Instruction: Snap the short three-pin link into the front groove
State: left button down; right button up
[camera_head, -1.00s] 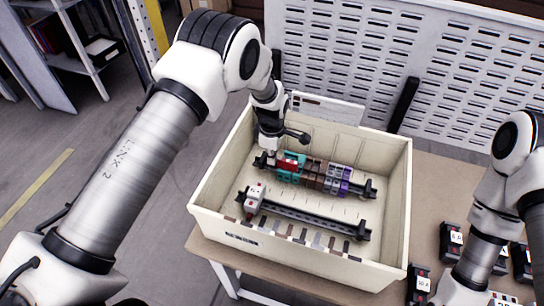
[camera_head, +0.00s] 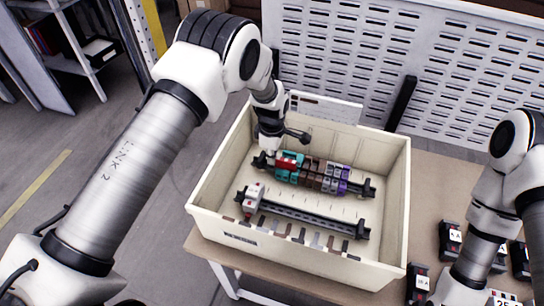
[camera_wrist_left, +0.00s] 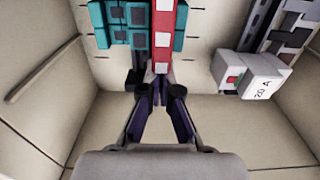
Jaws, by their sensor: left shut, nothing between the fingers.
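My left gripper (camera_head: 268,151) is at the left end of the rear row of blocks inside the cream box. In the left wrist view its two dark fingers (camera_wrist_left: 161,88) are shut and empty, right at the near end of a red strip with a white end (camera_wrist_left: 163,45). In the head view the row has teal, red (camera_head: 287,162), brown (camera_head: 311,172), grey and purple (camera_head: 342,187) blocks on a dark rail. I cannot tell which piece is the three-pin link, or make out the front groove. My right gripper is not visible.
The cream box (camera_head: 400,215) has high walls around the row. A front rail (camera_head: 312,217) carries a white-grey block (camera_head: 252,196) at its left. Several small pieces (camera_head: 300,236) sit along the box's front wall. Black blocks (camera_head: 450,240) stand on the table near my right arm.

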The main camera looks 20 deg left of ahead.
pick_arm(q)
jog(key=shift+s+d+f, duration=0.1)
jog(key=shift+d, duration=0.2)
dwell(0.8)
jog(key=shift+d+b, duration=0.25)
jog(key=shift+b, duration=0.1)
dwell(0.5)
jog(key=shift+a, duration=0.1)
dwell(0.7)
jog(key=shift+a+r+p, duration=0.1)
jog(key=shift+r+p, duration=0.5)
jog(key=shift+r, duration=0.5)
notch_tip(320, 180, up, 18)
jog(key=p, duration=1.1)
jog(key=shift+a, duration=0.45)
jog(key=shift+f, duration=0.15)
